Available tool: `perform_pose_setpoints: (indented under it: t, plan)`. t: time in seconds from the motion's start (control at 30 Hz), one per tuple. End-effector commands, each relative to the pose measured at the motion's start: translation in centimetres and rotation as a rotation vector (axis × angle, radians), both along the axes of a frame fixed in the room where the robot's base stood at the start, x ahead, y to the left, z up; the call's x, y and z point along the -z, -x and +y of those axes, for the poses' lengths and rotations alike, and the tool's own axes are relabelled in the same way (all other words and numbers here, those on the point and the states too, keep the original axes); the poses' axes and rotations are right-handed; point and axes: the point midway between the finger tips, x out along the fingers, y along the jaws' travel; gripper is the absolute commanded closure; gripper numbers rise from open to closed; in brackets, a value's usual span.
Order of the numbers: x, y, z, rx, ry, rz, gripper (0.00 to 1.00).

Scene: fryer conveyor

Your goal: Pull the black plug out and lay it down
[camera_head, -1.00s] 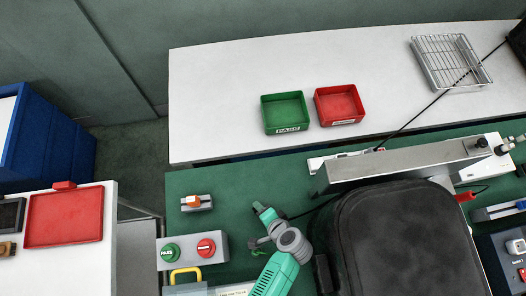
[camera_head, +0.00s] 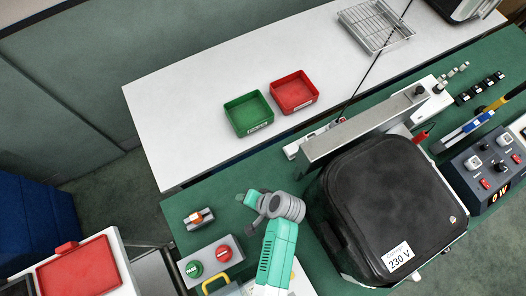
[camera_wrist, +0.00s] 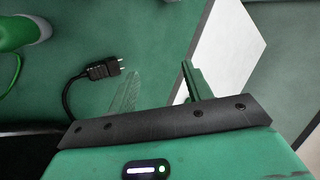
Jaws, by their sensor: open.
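The black plug (camera_wrist: 103,69) lies on the green worktop in the wrist view, its two metal prongs bare and pointing right. Its black cable (camera_wrist: 67,98) curves down from its left end. My gripper (camera_wrist: 158,67) is open and empty, with the plug left of both fingers and apart from them. One finger looks see-through. In the head view my gripper (camera_head: 241,197) is small, above the green worktop left of the black-lidded fryer (camera_head: 385,205). I cannot make out the plug there, and no socket is clearly seen.
An orange-and-grey switch (camera_head: 198,217) and a box with green and red buttons (camera_head: 211,262) stand left of my arm. Green (camera_head: 248,114) and red (camera_head: 294,92) trays and a wire rack (camera_head: 375,25) sit on the white table. A control panel (camera_head: 490,165) is at right.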

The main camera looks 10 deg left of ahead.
Motion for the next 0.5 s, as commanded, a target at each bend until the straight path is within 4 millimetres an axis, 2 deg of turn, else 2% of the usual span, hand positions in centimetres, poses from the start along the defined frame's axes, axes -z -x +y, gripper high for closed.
perform_pose_setpoints:
  t: [0.03,0.5]
  plan:
    - [-1.5,-0.6,-0.1,-0.032,0.026,0.007,0.5]
    - [-11.3,-4.9,-3.1,-0.236,0.287,0.055,0.5]
